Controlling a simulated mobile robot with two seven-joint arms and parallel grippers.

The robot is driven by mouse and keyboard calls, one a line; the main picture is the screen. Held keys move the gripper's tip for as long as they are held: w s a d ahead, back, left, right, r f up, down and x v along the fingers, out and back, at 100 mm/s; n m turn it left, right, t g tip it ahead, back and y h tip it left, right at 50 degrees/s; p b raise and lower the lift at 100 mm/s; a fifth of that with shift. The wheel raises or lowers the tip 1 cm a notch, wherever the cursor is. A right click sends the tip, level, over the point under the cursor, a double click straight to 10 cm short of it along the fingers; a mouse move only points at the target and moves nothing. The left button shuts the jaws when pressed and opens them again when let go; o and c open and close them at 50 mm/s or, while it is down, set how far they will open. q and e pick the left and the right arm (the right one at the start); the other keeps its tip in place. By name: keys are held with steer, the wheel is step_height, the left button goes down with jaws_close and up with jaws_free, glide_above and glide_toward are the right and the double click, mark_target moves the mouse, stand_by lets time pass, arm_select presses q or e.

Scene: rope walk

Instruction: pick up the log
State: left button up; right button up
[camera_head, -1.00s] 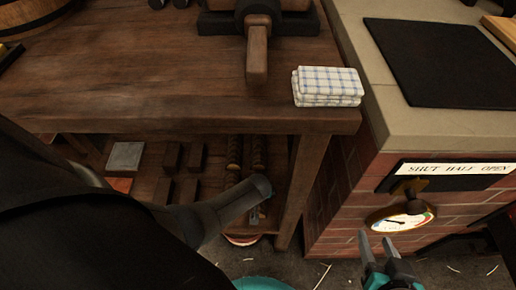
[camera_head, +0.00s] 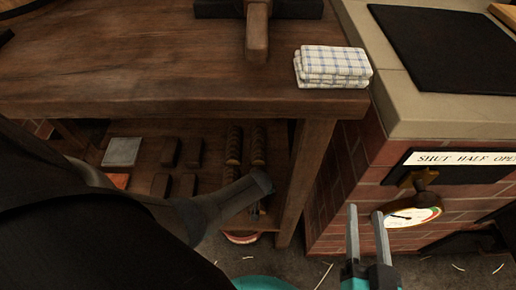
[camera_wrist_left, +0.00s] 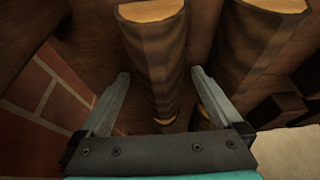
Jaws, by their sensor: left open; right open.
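Two dark logs with pale ends lie side by side on the lower shelf under the bench; one log (camera_head: 234,145) and the second log (camera_head: 258,148) show in the head view. In the left wrist view the near log (camera_wrist_left: 155,50) runs between the spread fingers of my left gripper (camera_wrist_left: 160,72), which is open; I cannot tell whether they touch it. The other log (camera_wrist_left: 262,35) is to the right. In the head view my left gripper is mostly hidden behind its own arm. My right gripper (camera_head: 365,212) is open and empty in front of the brick stove.
The wooden bench (camera_head: 130,75) overhangs the shelf, with its leg (camera_head: 305,180) right of the logs. Dark blocks (camera_head: 170,152) and a grey slab (camera_head: 122,151) are on the shelf. A folded checked cloth (camera_head: 333,66) lies on the bench corner. A gauge (camera_head: 412,217) is on the stove.

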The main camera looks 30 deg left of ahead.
arm_select(q)
steer(key=shift+w+f, duration=0.1)
steer(key=shift+c, duration=0.2)
steer(key=c, duration=1.4)
steer(key=shift+c, duration=0.2)
